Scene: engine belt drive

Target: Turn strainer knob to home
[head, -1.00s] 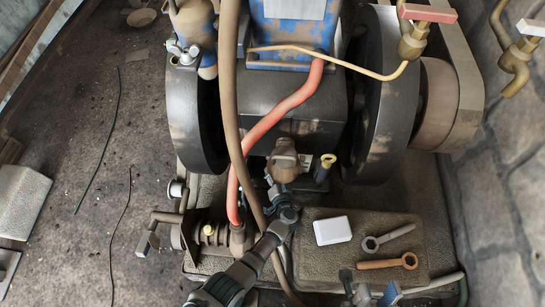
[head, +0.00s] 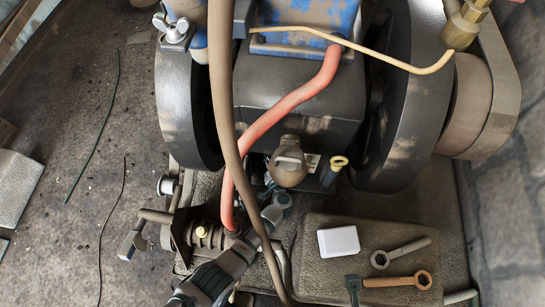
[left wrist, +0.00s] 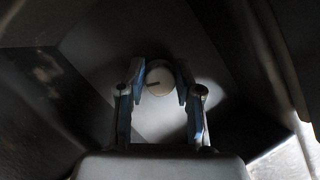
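The strainer knob (left wrist: 160,80) is a pale round face with a short dark mark on its left part, seen in the left wrist view. My left gripper (left wrist: 160,72) has one blue-edged finger close on each side of it; whether they press on the knob is unclear. In the head view my left gripper (head: 274,197) reaches up from the bottom beside the red hose, just below a brown rounded fitting (head: 289,163). A dark part that looks like a finger of my right gripper (head: 354,288) shows at the bottom edge, mostly out of frame.
A red hose (head: 290,105) and a brown hose (head: 222,110) hang close to my left gripper. Flywheels (head: 405,110) flank the engine. A white block (head: 338,241), a grey wrench (head: 402,252) and a rusty wrench (head: 398,282) lie on a stone-like slab (head: 325,270).

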